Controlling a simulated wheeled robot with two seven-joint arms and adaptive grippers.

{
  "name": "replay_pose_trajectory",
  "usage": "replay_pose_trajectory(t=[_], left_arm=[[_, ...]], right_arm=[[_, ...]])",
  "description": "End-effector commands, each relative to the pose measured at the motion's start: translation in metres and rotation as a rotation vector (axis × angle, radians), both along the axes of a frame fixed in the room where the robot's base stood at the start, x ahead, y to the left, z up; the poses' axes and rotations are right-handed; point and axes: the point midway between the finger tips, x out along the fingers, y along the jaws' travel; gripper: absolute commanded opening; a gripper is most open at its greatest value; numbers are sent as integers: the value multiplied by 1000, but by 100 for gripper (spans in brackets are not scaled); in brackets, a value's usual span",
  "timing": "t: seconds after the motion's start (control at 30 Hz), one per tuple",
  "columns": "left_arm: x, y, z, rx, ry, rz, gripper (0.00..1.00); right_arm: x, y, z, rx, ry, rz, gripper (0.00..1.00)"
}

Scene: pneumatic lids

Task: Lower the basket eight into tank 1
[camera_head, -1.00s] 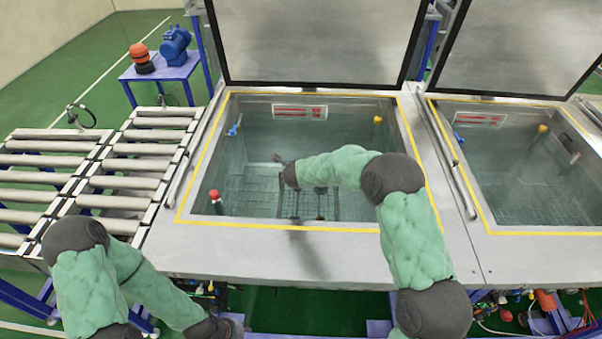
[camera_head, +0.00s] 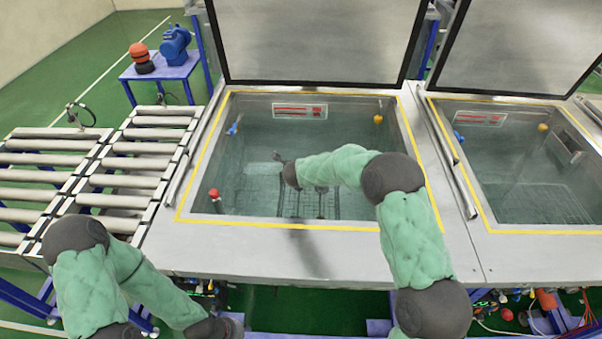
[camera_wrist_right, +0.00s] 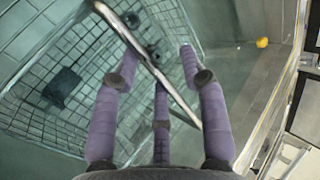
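Tank 1 (camera_head: 205,218), which I take to be the left, yellow-edged tank, stands open and holds greenish water. A wire basket (camera_head: 318,203) shows faintly inside it, below my right forearm. In the right wrist view, the basket's mesh (camera_wrist_right: 55,120) lies under my right gripper (camera_wrist_right: 158,62), with a dark tag (camera_wrist_right: 62,86) on it. The basket's metal handle (camera_wrist_right: 178,98) runs slantwise among my purple fingers. The fingers are spread apart, and I see no closed grip on the handle. The number on the basket is not readable.
Open lids (camera_head: 315,40) stand upright behind the tanks. A second tank (camera_head: 480,232) lies to the right. Roller conveyors (camera_head: 125,165) stand on the left, with a blue stand (camera_head: 160,73) behind. The tank's metal rim surrounds my right arm's reach.

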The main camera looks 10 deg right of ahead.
Motion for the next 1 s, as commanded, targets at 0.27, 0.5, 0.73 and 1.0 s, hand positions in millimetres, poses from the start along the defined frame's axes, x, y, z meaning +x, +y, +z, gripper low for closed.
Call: replay_pose_trajectory(t=[0.27,0.5,0.73,1.0], left_arm=[[0,0,0,0,0,0,40],[0,0,0,0,0,0,40],[0,0,0,0,0,0,40],[0,0,0,0,0,0,40]], right_arm=[[-6,2,-2,2,10,1,43],[-29,10,26,1,5,3,43],[-58,19,59,1,2,2,43],[-79,25,81,1,2,1,43]])
